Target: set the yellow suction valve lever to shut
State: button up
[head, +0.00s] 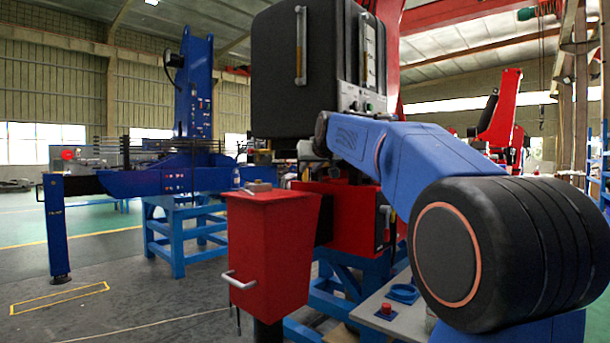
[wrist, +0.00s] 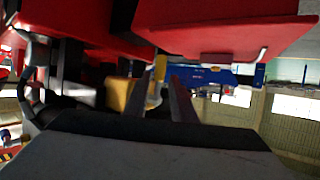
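In the wrist view, which looks tilted and roughly upside down, a narrow yellow lever-like piece (wrist: 160,67) shows just beyond my gripper's fingertips, in line with the gap between them. A wider yellow piece (wrist: 118,92) lies left of the fingers, partly hidden by the left one. My gripper (wrist: 161,80) has its two dark fingers apart, with a visible gap. I cannot tell whether the lever is between the tips or only behind them. Its shut mark is not visible. In the head view the gripper and lever are hidden behind my arm and the red machinery.
A black tank (head: 275,75) rises behind my arm. Red panels (wrist: 215,28) crowd the wrist view's upper edge. A red button (head: 386,308) sits lower right. Floor at left is open.

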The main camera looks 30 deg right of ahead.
aim_at(306, 172)
jog(key=x, duration=0.6)
jog(key=shift+w+d+f, duration=0.1)
jog(key=shift+w, duration=0.1)
jog(key=shift+c, duration=0.2)
grip_shut()
